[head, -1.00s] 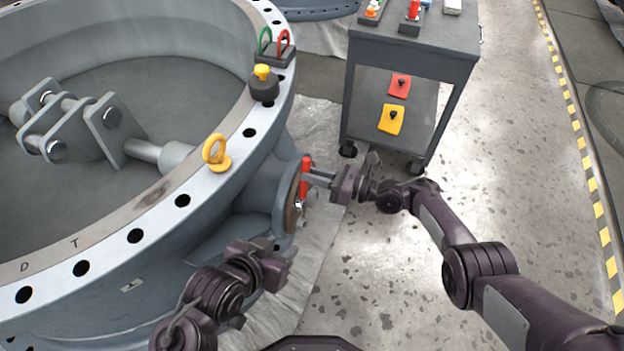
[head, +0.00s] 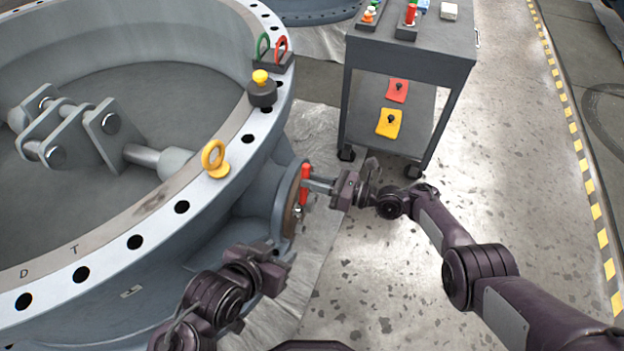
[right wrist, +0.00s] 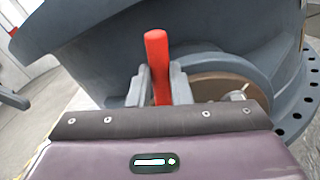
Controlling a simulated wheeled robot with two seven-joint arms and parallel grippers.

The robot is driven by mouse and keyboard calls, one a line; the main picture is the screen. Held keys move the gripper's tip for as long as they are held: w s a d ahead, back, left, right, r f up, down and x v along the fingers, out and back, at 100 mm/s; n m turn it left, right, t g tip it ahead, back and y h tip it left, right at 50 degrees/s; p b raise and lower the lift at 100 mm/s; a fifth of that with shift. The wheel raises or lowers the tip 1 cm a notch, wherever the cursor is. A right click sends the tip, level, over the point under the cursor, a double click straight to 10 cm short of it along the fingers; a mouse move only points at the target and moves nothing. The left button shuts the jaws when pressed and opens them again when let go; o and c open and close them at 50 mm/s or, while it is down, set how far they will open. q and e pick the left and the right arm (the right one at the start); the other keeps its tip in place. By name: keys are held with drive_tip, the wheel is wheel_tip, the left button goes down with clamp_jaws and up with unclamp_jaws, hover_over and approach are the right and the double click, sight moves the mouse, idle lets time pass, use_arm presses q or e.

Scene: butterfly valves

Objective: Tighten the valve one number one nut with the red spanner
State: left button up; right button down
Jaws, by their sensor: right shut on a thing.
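The red spanner (head: 305,184) stands roughly upright against the round side flange (head: 287,205) of the large grey valve (head: 215,225). My right gripper (head: 312,183) is shut on the spanner, and in the right wrist view the red handle (right wrist: 158,65) shows between its two fingers (right wrist: 159,88). A bolt or nut end (right wrist: 238,95) shows on the brownish flange face in the right wrist view. Whether the spanner's jaw sits on a nut cannot be seen. My left gripper (head: 283,270) is beside the valve's lower wall, apart from the spanner; its fingers are unclear.
A grey trolley (head: 410,52) with small items on top and red and yellow pads (head: 389,122) on its lower shelf stands behind my right gripper. A yellow eyebolt (head: 215,159) and a black, yellow-topped knob (head: 262,89) stand on the valve rim. The floor at right is clear.

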drive_tip(key=v, duration=0.3)
drive_tip(key=shift+p, duration=0.3)
idle(0.3)
drive_tip(key=s+a+n+p, duration=0.2)
drive_tip(key=s+n+p, duration=0.3)
drive_tip(key=n, duration=0.3)
drive_tip(key=shift+s, duration=0.85)
drive_tip(key=shift+f, duration=0.1)
drive_tip(key=v, duration=0.5)
drive_tip(key=shift+p, duration=0.35)
